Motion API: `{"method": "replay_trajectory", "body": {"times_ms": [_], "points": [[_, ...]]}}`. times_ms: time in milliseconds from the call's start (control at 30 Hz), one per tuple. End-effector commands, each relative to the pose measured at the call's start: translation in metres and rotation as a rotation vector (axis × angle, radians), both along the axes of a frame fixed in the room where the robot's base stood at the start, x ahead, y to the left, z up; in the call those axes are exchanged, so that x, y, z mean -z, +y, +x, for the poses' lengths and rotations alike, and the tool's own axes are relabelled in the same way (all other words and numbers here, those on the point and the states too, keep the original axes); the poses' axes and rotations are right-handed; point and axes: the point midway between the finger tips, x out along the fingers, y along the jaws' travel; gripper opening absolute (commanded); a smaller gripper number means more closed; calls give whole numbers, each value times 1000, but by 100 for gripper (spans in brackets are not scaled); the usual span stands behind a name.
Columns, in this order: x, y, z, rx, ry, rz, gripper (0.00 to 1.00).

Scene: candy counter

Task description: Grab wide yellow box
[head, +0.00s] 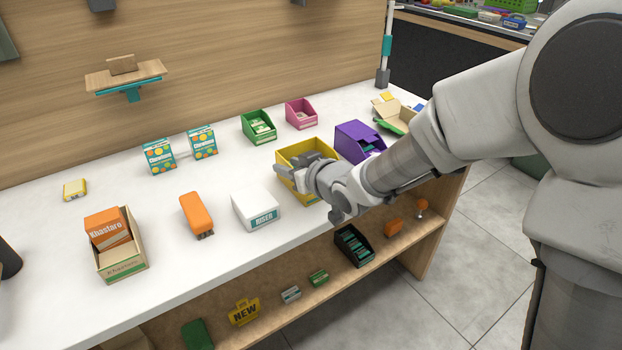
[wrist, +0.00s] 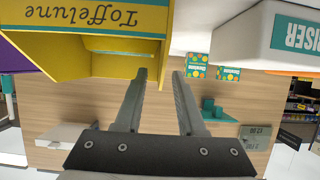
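The wide yellow box (head: 318,148) is an open-topped bin on the white counter, between a white riser and a purple bin. My gripper (head: 287,168) is over its near left part and hides much of its front. One side edge of the box shows in line with the gap. I cannot tell whether a finger touches it.
The white riser (head: 256,208) stands close on the left and the purple bin (head: 358,139) close on the right. Green (head: 258,127) and pink (head: 301,114) bins are behind. An orange stapler-like item (head: 196,213) lies farther left. A black bin (head: 353,245) is on the lower shelf.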

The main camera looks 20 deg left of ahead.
Motion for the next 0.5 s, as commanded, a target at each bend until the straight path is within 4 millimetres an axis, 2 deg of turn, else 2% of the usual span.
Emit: {"method": "replay_trajectory", "body": {"times_ms": [267, 400, 500], "points": [[1, 3, 2, 0, 0, 0, 39], [1, 3, 2, 0, -1, 1, 14], [1, 3, 2, 0, -1, 1, 0]]}}
